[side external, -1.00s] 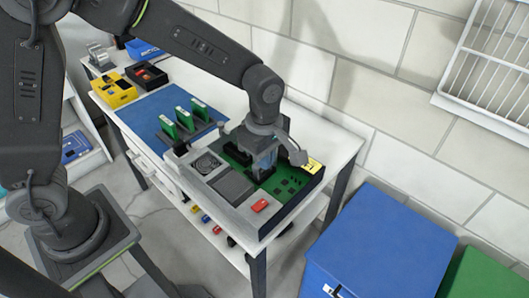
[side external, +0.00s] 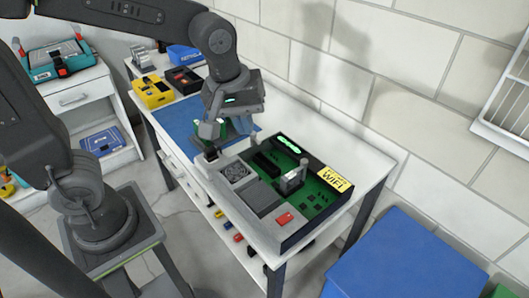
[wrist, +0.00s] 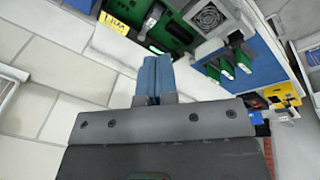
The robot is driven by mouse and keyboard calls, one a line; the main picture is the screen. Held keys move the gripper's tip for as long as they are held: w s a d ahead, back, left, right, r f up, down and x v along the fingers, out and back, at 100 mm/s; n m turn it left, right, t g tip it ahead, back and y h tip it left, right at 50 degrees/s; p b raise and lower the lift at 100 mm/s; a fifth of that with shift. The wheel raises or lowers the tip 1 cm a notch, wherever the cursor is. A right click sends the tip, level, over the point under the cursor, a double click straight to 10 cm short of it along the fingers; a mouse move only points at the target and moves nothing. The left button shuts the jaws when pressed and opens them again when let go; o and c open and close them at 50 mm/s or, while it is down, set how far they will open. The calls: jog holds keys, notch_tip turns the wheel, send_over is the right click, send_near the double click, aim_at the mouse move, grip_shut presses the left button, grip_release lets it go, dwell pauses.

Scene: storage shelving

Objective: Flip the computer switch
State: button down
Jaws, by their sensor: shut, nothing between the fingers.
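The computer is an open grey case (side external: 232,204) on the table, with a green circuit board (side external: 318,199) inside. A red switch (side external: 285,218) sits on its front right corner; I cannot tell which way it is tipped. A small upright module (side external: 292,180) stands on the board, and a green light (side external: 289,145) glows at the back. My gripper (side external: 240,128) is above the table behind the case's left end, apart from the switch. In the wrist view its blue fingers (wrist: 153,78) are together and empty. The case (wrist: 208,18) shows there at the top; the switch is out of that view.
A yellow WiFi label (side external: 335,179) is on the case's right side. Yellow (side external: 153,93) and black (side external: 186,79) bins sit at the far end. A brick wall (side external: 420,120) runs behind; a blue box (side external: 395,262) stands right.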

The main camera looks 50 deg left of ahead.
jog(key=s+a+r+m+t, duration=0.3)
jog(key=s+a+m, duration=0.2)
jog(key=s+m, duration=0.35)
jog(key=n+g, duration=0.7)
jog(key=n, duration=1)
send_over(282, 220)
jog(key=w, duration=0.2)
notch_tip(282, 220, down, 14)
jog(key=f, duration=0.4)
jog(key=s+f, duration=0.1)
jog(key=f, duration=0.8)
jog(key=shift+s+f, duration=0.3)
jog(key=shift+f, duration=0.05)
